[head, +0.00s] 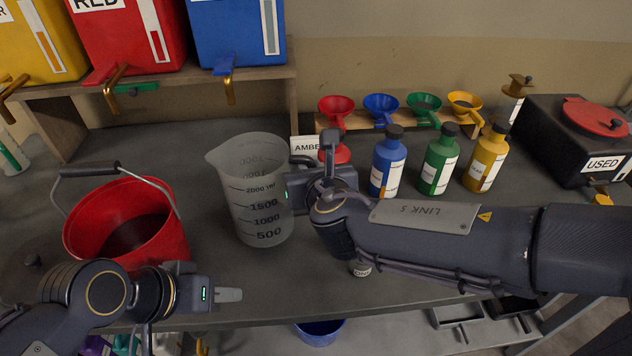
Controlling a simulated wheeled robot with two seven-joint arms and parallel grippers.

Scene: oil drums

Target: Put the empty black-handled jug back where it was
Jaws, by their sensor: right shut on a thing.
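The clear graduated jug (260,200) stands upright in the middle of the head view and looks empty. Its spout points left and its handle side faces right. My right gripper (300,185) is at that side, shut on the jug's handle, which is mostly hidden by the gripper. I cannot tell whether the jug's base touches the counter or hangs just above it. My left gripper (228,295) is low at the left, in front of the red bucket and apart from the jug. Its fingers are seen side-on and hold nothing visible.
A red bucket (155,235) with dark liquid stands left of the jug. An AMBE-marked card (306,146), a red bottle (340,154) and blue (387,165), green (437,163) and yellow (486,160) bottles stand to the right. Funnels (380,108) sit behind. A black USED box (570,140) is far right.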

